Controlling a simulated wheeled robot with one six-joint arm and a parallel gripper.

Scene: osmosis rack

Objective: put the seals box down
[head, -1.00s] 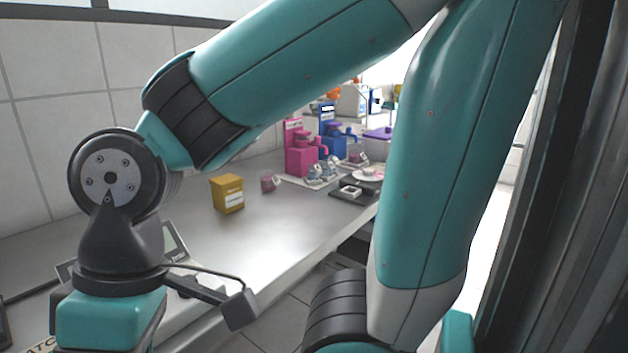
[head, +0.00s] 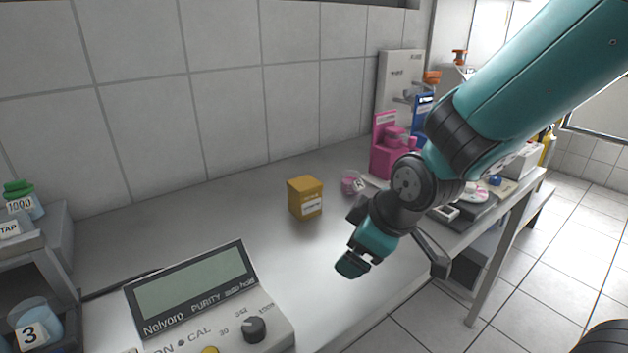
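An ochre box (head: 305,198) with a white label stands upright on the grey worktop (head: 245,215), in the middle of the head view. It looks like the seals box, but its label is too small to read. My gripper (head: 362,264) is over the front part of the worktop, right of the box and nearer to me. It is apart from the box. I see no object held in it, though its fingers are small and partly hidden by my wrist.
A purity meter (head: 192,290) stands front left. A shelf (head: 60,240) with labelled beakers is at the left edge. The worktop left of the box is clear.

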